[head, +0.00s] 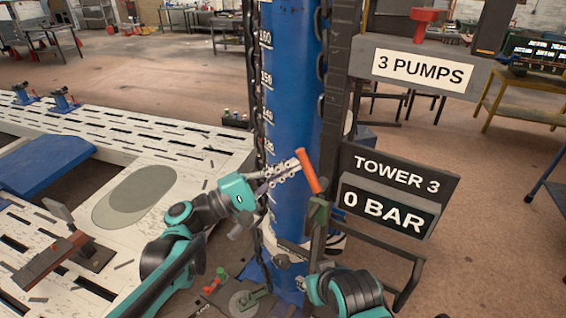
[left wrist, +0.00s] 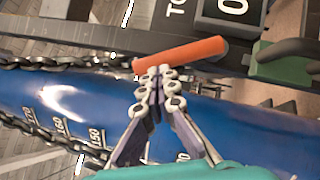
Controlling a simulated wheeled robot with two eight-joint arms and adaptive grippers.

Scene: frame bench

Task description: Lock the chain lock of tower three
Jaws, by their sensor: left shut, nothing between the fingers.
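Tower three is the blue column (head: 290,100) with a white scale, beside a sign (head: 398,172) reading TOWER 3. Dark chains run along it, one on its left side (head: 257,110) and one on its right (head: 321,70). An orange handle (head: 308,171) tilts in front of the column, above a green block (head: 318,212); the handle also shows in the left wrist view (left wrist: 180,54). My left gripper (head: 297,165) is shut and empty, its tips against or just beside the handle. My right arm (head: 350,293) is low at the column's base; its fingers are not clear.
A gauge sign (head: 390,208) reads 0 BAR, and a sign above (head: 425,69) reads 3 PUMPS. A dark upright post (head: 338,90) stands close beside the column. A white slotted bench (head: 120,130) lies left. Open floor is at the right.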

